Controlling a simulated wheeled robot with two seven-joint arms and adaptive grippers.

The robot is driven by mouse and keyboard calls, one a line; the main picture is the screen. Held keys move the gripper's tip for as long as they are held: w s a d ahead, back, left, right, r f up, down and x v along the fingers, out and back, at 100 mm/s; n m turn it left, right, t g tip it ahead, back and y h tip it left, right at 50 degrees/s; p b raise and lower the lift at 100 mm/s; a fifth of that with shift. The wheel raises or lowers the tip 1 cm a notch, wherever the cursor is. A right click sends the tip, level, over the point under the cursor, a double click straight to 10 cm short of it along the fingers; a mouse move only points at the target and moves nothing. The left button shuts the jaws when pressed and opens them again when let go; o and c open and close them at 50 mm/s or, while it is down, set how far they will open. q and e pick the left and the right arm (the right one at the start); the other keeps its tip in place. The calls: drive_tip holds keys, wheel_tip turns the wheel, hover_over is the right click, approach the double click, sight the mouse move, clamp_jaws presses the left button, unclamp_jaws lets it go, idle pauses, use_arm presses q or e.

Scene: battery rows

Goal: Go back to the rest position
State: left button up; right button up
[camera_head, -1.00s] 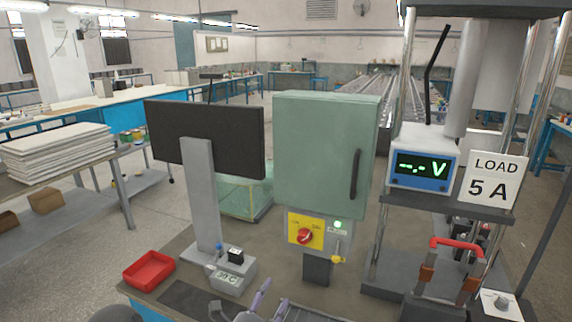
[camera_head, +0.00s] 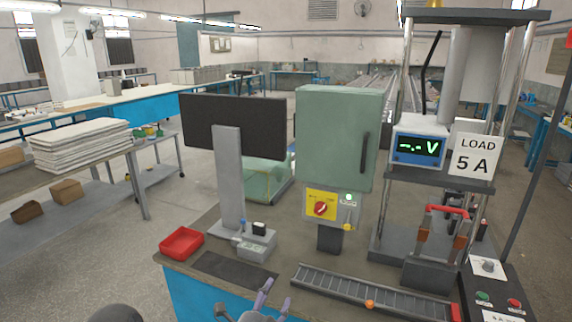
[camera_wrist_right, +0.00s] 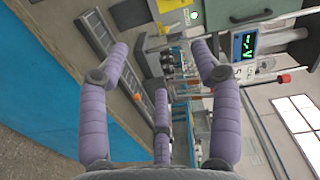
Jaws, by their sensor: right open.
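My left gripper is not in the head view. A dark rounded shape at the bottom left edge is too cropped to tell.
The bench holds a red tray (camera_head: 181,243), a monitor (camera_head: 232,125), a green cabinet (camera_head: 338,140), a roller track (camera_head: 365,291) and a test stand (camera_head: 425,272) with a red handle. Shelves with white sheets (camera_head: 80,145) stand left. Grey floor (camera_head: 110,270) is open at lower left.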

drive_tip(key=w+d+f+n+g+y+p, duration=0.1)
drive_tip(key=w+d+f+n+y, duration=0.15)
drive_tip(key=f, duration=0.35)
drive_tip(key=w+d+f+n+g+y+p, duration=0.1)
drive_tip(key=w+d+f+n, duration=0.1)
drive_tip(key=f+n, duration=0.25)
drive_tip(key=s+d+f+n+g+y+p, duration=0.1)
drive_tip(key=s+d+f+n+g, duration=0.1)
drive_tip(key=f, duration=0.5)
drive_tip(key=s+d+f+n+g+y+p, duration=0.1)
drive_tip(key=s+d+f+n+g+y, duration=0.15)
drive_tip(key=f, duration=0.35)
drive_tip(key=s+d+f+n+g+y+p, duration=0.1)
drive_tip(key=s+f+g, duration=0.4)
drive_tip(key=s, duration=0.7)
drive_tip(key=s+d+f+n+g+y+p, duration=0.2)
drive_tip(key=s+d+f+n+g, duration=0.1)
drive_tip(key=s, duration=1)
wheel_tip(320, 180, down, 3)
drive_tip(key=shift+d+r+n+g, duration=0.15)
drive_tip(key=shift+d+n+g, duration=0.15)
drive_tip(key=shift+n+g, duration=0.45)
